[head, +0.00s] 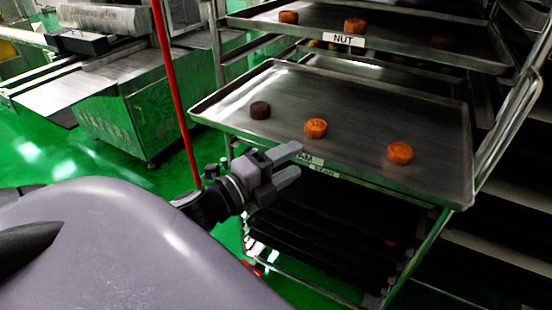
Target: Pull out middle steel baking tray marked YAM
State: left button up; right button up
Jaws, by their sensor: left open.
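The middle steel baking tray (360,100) sits in the rack below the tray marked NUT. It juts out toward me past the upper tray. It bears one dark round cake (260,110) and two orange-brown ones (316,128) (399,153). Its front label (316,161) shows the letters AM; the start is hidden by my gripper. My left gripper (297,160) is open, with its fingers pointing right at the tray's front edge beside the label. I cannot tell whether the fingers touch the edge. My right gripper is out of view.
The NUT tray (400,40) is above, with cakes on it. Dark lower shelves (330,235) lie beneath, within the rack frame (509,120). A red pole (172,80) stands left of the rack. A steel machine (150,105) stands behind on the green floor.

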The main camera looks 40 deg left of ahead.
pick_arm(q)
jog(key=shift+s+a, duration=0.15)
jog(key=shift+s, duration=0.7)
jog(key=shift+s+a, duration=0.1)
jog(key=shift+s, duration=0.7)
notch_tip(320, 180, down, 17)
jog(key=s+d+n+g+y, duration=0.1)
jog(key=s+n+g+y, duration=0.2)
jog(key=n, duration=0.7)
jog(key=s+d+f+n+g+h, duration=0.2)
jog(key=s+d+f+n+g, duration=0.2)
jog(key=d+f+n, duration=0.3)
notch_tip(320, 180, down, 5)
jog(key=shift+s+d+r, duration=0.1)
jog(key=shift+s+d, duration=0.4)
jog(key=shift+d, duration=0.45)
